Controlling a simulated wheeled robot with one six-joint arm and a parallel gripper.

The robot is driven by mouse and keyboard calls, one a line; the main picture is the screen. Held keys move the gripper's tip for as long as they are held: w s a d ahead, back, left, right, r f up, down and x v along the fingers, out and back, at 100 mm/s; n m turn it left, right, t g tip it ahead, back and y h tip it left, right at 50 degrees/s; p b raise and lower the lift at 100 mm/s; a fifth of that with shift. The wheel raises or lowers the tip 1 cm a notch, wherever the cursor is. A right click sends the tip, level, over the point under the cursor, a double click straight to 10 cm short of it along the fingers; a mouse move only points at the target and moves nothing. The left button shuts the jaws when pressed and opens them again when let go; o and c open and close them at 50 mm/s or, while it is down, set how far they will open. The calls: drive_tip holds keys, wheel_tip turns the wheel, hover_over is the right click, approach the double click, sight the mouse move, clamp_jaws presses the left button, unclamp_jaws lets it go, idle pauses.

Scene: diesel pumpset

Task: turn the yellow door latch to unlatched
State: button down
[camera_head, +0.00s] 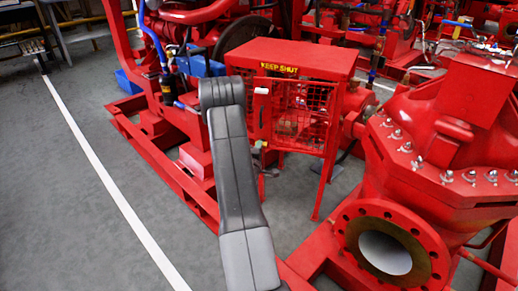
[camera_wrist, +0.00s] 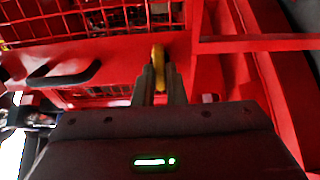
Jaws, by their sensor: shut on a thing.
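The yellow door latch (camera_wrist: 158,54) shows in the wrist view as a small upright yellow piece on the red guard frame. My gripper (camera_wrist: 160,72) has its two fingers on either side of the latch and is shut on it. The fingers hide part of the latch, so I cannot tell its exact angle. In the head view the red mesh guard (camera_head: 300,105) carries a yellow KEEP SHUT label.
A black handle (camera_wrist: 65,76) sticks out left of my gripper in the wrist view. A large red pump with an open flange (camera_head: 390,250) stands right of the guard. Red base rails run along the floor. Grey floor (camera_head: 60,190) is clear at left.

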drive_tip(key=c, duration=1.5)
unclamp_jaws()
drive_tip(key=shift+s, duration=0.1)
drive_tip(key=p+v, duration=0.3)
drive_tip(key=v, duration=1)
drive_tip(key=shift+s, duration=0.35)
drive_tip(key=shift+w, duration=0.1)
drive_tip(key=b+x, duration=0.3)
drive_tip(key=x, duration=1)
drive_tip(key=shift+w, duration=0.35)
